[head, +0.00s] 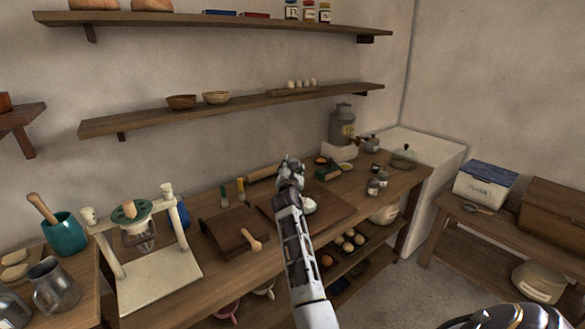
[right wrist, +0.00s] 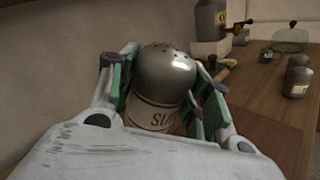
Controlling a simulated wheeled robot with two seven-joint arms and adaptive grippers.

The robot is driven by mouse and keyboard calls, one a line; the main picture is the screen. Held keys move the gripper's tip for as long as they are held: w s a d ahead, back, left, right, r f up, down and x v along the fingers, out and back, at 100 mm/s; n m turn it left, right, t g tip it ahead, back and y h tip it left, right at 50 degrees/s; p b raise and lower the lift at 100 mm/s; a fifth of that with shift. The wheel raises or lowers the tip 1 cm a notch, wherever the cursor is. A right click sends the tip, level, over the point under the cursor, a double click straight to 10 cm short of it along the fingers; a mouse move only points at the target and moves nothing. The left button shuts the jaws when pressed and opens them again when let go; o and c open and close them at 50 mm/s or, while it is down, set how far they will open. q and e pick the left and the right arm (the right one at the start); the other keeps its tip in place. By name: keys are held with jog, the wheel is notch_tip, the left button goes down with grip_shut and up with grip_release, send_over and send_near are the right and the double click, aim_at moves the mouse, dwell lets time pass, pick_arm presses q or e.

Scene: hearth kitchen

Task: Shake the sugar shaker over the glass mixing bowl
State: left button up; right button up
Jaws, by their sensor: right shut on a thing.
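The sugar shaker (right wrist: 165,75) has a grey domed metal top with small holes and a pale label reading "SU…". My right gripper (right wrist: 163,95) is shut around it, one finger pad on each side, with the holed top upward. In the head view my right gripper (head: 291,172) is above the dark board on the counter; the shaker cannot be made out there. A pale, greenish rounded thing (head: 310,205) shows partly beside my arm on that board. It may be the glass mixing bowl, mostly hidden by the arm. My left gripper is not in view.
A dark cutting board (head: 332,202) lies on the wooden counter. Small grey shakers (head: 375,185), a rolling pin (head: 263,174) and a large metal canister (head: 342,125) stand around it. A clear dome (head: 403,158) sits further right. Shelves hang above the counter.

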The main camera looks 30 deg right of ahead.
jog(key=shift+r+n, duration=0.15)
jog(key=shift+n, duration=0.55)
jog(key=shift+w+a+r+n+p, duration=0.15)
jog(key=shift+n+p, duration=0.4)
jog(key=shift+n, duration=0.95)
jog(key=shift+a+r+n+p, duration=0.15)
jog(key=shift+n+p, duration=0.25)
jog(key=shift+n, duration=0.3)
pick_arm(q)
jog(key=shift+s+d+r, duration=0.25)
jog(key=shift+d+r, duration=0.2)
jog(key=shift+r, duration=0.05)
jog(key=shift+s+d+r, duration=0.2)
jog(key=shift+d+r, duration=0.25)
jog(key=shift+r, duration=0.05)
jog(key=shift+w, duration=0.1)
